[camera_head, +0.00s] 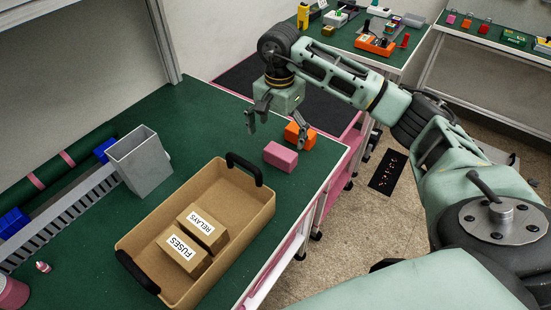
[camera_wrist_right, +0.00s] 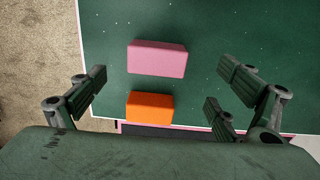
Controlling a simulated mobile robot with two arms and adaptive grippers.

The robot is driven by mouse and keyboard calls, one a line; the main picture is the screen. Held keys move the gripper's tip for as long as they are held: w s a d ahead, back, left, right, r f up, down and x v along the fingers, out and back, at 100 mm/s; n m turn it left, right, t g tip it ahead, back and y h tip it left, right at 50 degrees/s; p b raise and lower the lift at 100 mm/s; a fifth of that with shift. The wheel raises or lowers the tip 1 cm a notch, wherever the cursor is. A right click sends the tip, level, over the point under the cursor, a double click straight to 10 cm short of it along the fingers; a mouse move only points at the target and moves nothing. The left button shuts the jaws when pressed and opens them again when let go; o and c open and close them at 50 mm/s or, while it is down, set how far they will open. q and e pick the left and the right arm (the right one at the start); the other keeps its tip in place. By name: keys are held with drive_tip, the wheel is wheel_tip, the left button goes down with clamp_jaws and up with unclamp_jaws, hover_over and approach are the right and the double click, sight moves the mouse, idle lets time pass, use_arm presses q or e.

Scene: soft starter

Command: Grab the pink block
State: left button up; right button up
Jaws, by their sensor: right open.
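The pink block (camera_head: 281,156) lies on the green table top near its right edge in the head view. It also shows in the right wrist view (camera_wrist_right: 157,59), ahead of the fingers. An orange block (camera_head: 299,134) lies just behind it, close but apart; in the right wrist view the orange block (camera_wrist_right: 149,107) is between the fingers and nearer the palm. My right gripper (camera_head: 278,131) is open and empty above the blocks, with its fingers spread wide (camera_wrist_right: 160,92). My left gripper is in neither view.
A brown tray (camera_head: 190,185) with black handles holds boxes marked FUSES and RELAYS, left of the pink block. A grey bin (camera_head: 140,163) stands further left. The green table (camera_head: 215,125) is clear around the blocks. Other benches with tools (camera_head: 375,42) stand behind.

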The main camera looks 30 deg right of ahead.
sight(280, 151)
drive_tip(key=shift+w+f, duration=0.25)
drive_tip(key=shift+f, duration=0.2)
drive_tip(key=shift+w+f, duration=0.1)
drive_tip(key=shift+f, duration=0.55)
drive_tip(key=shift+s+f+p, duration=0.45)
drive_tip(key=shift+f+p, duration=0.15)
drive_tip(key=shift+f, duration=0.1)
drive_tip(key=f, duration=0.1)
drive_tip(key=f+p, duration=0.1)
drive_tip(key=f, duration=0.1)
drive_tip(key=shift+d+f, duration=0.2)
drive_tip(key=shift+f, duration=0.1)
drive_tip(key=shift+f+p, duration=0.3)
drive_tip(key=shift+f, duration=0.25)
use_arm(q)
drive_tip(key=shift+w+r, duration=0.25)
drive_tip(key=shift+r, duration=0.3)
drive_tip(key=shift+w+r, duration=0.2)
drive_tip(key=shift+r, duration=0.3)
use_arm(e)
drive_tip(key=c, duration=1.3)
